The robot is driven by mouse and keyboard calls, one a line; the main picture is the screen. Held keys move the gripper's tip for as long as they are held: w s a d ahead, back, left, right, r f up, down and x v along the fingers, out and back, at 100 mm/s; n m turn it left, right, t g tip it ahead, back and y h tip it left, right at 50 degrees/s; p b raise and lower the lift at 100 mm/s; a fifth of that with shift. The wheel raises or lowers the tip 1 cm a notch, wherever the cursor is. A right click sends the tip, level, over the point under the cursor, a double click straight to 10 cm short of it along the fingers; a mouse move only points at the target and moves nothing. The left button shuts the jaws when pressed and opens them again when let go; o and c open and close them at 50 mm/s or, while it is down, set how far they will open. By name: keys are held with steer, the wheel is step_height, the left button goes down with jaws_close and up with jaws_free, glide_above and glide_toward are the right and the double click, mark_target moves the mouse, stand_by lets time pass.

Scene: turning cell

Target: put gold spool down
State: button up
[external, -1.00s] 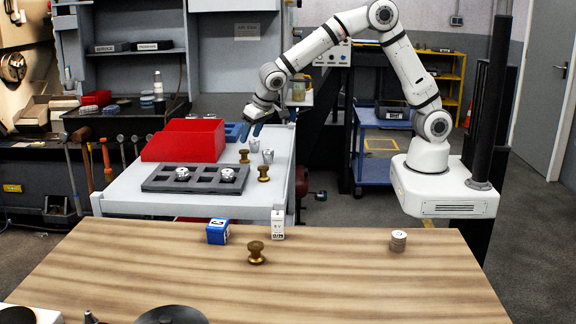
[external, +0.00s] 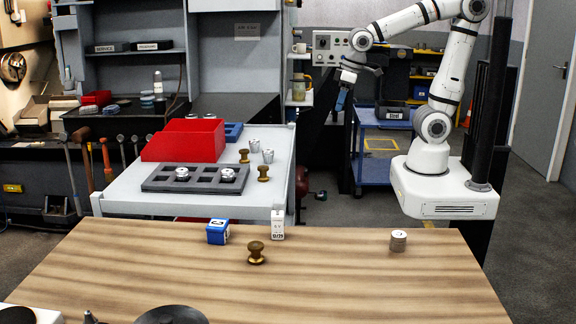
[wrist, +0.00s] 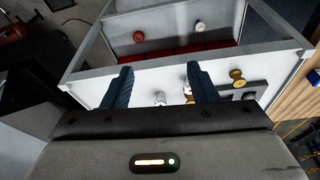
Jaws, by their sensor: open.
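Three gold spools show in the external view. One (external: 244,156) stands on the grey bench near the red bin, one (external: 263,173) stands nearer the bench's right edge, and one (external: 257,253) stands on the wooden table. My gripper (external: 341,100) hangs over the gap right of the bench, apart from all of them. In the wrist view its two blue fingers (wrist: 160,82) are spread with nothing held between them. A gold spool (wrist: 237,74) shows there beyond the right finger.
The bench holds a red bin (external: 205,128), a dark slotted tray (external: 205,178) with two silver parts, and two silver cups (external: 268,156). The wooden table (external: 330,275) carries a blue box (external: 217,231), a white box (external: 278,225) and a stacked round piece (external: 398,240). A blue cart (external: 385,160) stands behind.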

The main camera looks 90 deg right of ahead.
steer(key=s+f+n, duration=0.1)
steer(key=s, duration=0.6)
steer(key=shift+f+y, duration=0.3)
